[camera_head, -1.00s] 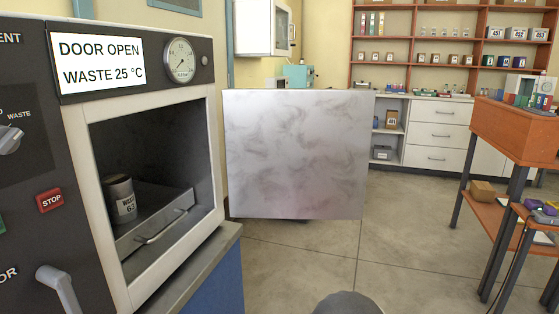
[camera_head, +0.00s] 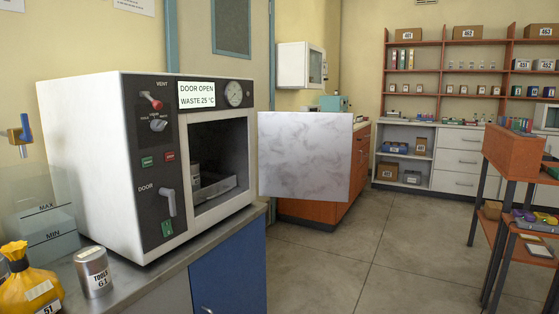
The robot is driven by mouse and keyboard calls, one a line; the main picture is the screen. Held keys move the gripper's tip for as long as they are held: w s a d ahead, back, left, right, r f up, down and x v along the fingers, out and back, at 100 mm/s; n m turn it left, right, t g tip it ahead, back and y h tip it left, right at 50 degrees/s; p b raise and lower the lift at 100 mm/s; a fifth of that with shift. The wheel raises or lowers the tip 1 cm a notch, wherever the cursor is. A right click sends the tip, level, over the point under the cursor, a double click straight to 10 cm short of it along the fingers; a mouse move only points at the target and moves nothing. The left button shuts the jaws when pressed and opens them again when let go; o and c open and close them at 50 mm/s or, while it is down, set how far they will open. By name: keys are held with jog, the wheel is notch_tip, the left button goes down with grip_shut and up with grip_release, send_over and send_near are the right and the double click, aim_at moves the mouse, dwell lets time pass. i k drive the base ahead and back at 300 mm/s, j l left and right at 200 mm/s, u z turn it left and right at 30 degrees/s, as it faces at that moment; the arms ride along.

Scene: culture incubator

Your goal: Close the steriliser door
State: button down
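The steriliser (camera_head: 105,160) stands on a bench at the left, with a dark control panel on its front. Its display (camera_head: 203,94) reads "DOOR OPEN, WASTE 25 °C". The steriliser door (camera_head: 305,156), a smudged pale metal panel, stands open, swung out to the right of the chamber. The chamber (camera_head: 218,150) is open to view, with a metal tray (camera_head: 214,186) and part of a grey can inside. The door handle lever (camera_head: 168,203) on the panel points downward beside the word DOOR. My gripper is not in view.
A can labelled TOOLS 61 (camera_head: 94,272) and a yellow bag (camera_head: 30,284) stand on the bench (camera_head: 165,285) at the front left. An orange table (camera_head: 514,153) with lower shelf stands at the right. The floor (camera_head: 380,255) between is clear.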

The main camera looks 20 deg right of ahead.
aim_at(305, 155)
jog(key=u, duration=2.4)
jog(key=k+l+u, duration=0.1)
jog(key=l, duration=0.3)
jog(key=k+l+u, duration=0.1)
jog(key=l, duration=0.35)
jog(key=k+l, duration=0.25)
jog(key=k+l+u, duration=0.15)
jog(key=l, duration=0.35)
jog(key=k+l+u, duration=0.1)
jog(key=k+l, duration=0.15)
jog(key=l, duration=0.15)
jog(key=k+l+u, duration=0.1)
jog(key=l, duration=0.25)
jog(key=k+l, duration=0.25)
jog(key=l, duration=0.15)
jog(key=k+l, duration=0.25)
jog(key=l, duration=0.15)
jog(key=k+l, duration=0.25)
jog(key=l, duration=0.2)
jog(key=k+l, duration=0.25)
jog(key=l, duration=0.15)
jog(key=k+l, duration=0.25)
jog(key=l, duration=0.15)
jog(key=k+l, duration=0.25)
jog(key=l, duration=0.15)
jog(key=i+l, duration=0.3)
jog(key=k+l+z, duration=0.1)
jog(key=k, duration=0.5)
